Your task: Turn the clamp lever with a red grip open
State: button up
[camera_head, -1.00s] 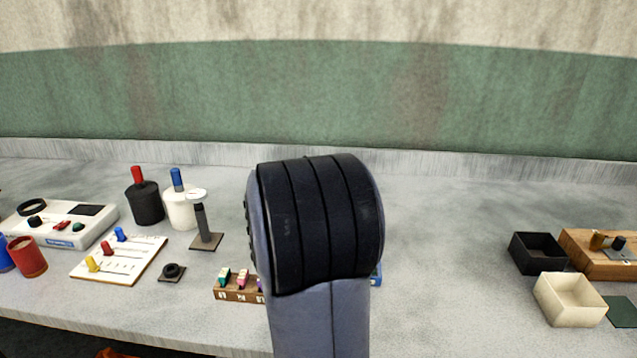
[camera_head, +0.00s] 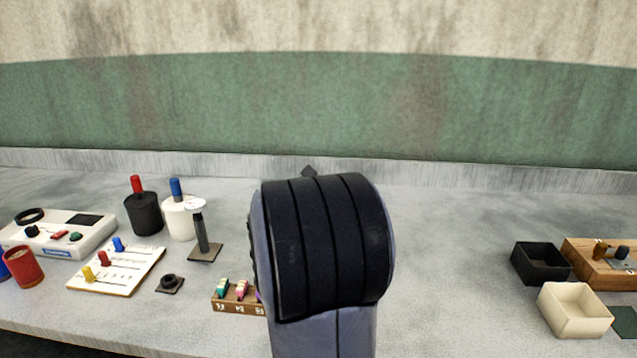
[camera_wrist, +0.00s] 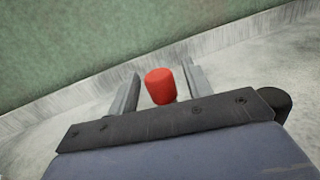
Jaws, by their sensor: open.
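A red grip (camera_wrist: 160,86), a short rounded cylinder, shows in the wrist view between the two fingers of my open gripper (camera_wrist: 153,88). Grey gaps show on both sides of it, the right one narrower. The rest of its lever is hidden behind the gripper's dark crossbar. In the head view my own arm covers the middle of the table and hides this grip and most of my gripper. Only a small dark tip shows above the arm there.
Left of my arm stand a numbered wooden block (camera_head: 233,304), a post on a plate (camera_head: 203,235), a white slider board (camera_head: 112,272), a black red-topped canister (camera_head: 145,213) and a white blue-topped one (camera_head: 181,217). Black (camera_head: 540,263) and cream (camera_head: 574,309) boxes stand right.

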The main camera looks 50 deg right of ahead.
jog(key=shift+a, duration=0.1)
jog(key=v, duration=1)
jog(key=shift+s+a, duration=0.2)
jog(key=shift+a, duration=0.05)
jog(key=x, duration=1.1)
jog(key=shift+a+p, duration=0.1)
jog(key=shift+p, duration=0.2)
jog(key=shift+f, duration=0.1)
